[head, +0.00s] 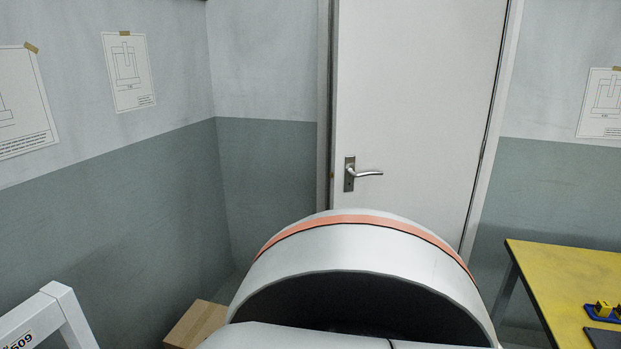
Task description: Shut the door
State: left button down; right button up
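The white door (415,110) stands at the back, in or nearly in its frame; I cannot tell whether it is fully shut. Its silver lever handle (366,173) is on the door's left side, and the lever points right. A thin dark line runs down the door's right edge. A large white rounded part of my own body with an orange band fills the lower middle and hides the bottom of the door. Neither of my grippers is in view.
A yellow-topped table (560,272) stands at the right with a blue and yellow item (602,311) on it. A wooden box (196,324) is on the floor at lower left. A white frame marked 509 (48,318) stands in the left corner.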

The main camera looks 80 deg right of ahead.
aim_at(413, 80)
jog(key=z, duration=3)
jog(key=i+z, duration=0.15)
